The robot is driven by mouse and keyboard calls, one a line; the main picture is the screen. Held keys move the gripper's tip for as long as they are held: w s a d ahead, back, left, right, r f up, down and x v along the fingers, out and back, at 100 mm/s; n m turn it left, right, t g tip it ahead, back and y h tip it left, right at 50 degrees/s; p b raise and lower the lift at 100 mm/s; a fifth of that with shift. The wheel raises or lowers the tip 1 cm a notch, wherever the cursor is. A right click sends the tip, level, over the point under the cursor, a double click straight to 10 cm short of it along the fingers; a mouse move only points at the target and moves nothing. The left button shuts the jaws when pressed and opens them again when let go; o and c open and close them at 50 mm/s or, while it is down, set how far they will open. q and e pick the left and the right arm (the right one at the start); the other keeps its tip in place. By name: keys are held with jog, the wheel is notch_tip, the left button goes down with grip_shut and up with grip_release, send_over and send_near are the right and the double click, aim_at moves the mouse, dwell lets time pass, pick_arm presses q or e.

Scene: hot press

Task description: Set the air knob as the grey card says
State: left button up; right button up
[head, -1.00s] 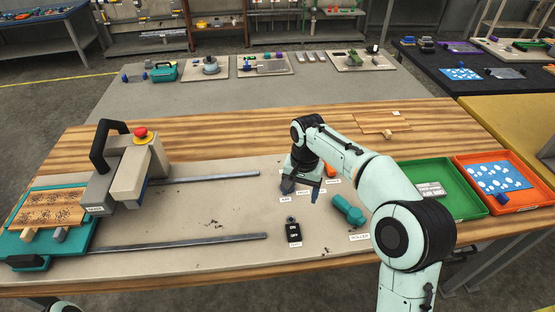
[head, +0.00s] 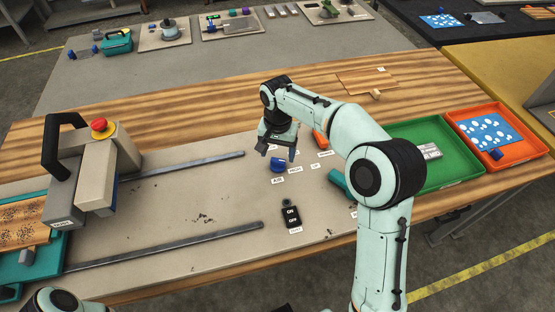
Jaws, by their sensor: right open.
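The blue air knob (head: 277,164) stands on the pale panel, with a small white label in front of it. My right gripper (head: 277,154) points down with its fingers apart, just above or behind the knob. I cannot tell whether they touch. The grey card (head: 428,151) lies in the green tray (head: 407,184) at the right, its text too small to read surely. My left gripper is out of view; only part of my left arm shows at the lower left.
A black ON/OFF switch (head: 291,215) is in front of the knob. An orange control (head: 321,138) and a teal handle (head: 340,183) stand to the right, the handle partly behind my arm. The press (head: 92,170) and its rails are at left.

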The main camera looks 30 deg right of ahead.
aim_at(280, 161)
jog(key=shift+f, duration=1.85)
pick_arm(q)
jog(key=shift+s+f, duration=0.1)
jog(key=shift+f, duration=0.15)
pick_arm(e)
jog(key=c, duration=1.1)
jog(key=shift+o, duration=0.2)
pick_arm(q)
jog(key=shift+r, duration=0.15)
pick_arm(e)
jog(key=n+p, duration=0.1)
jog(key=n, duration=0.4)
jog(key=shift+d+n+p, duration=0.1)
jog(key=shift+n+p, duration=0.3)
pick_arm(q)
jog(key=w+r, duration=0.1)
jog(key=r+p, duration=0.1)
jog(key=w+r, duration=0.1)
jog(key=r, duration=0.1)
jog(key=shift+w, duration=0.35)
pick_arm(e)
jog(key=n, duration=0.5)
jog(key=shift+d+n, duration=0.15)
jog(key=shift+n, duration=0.25)
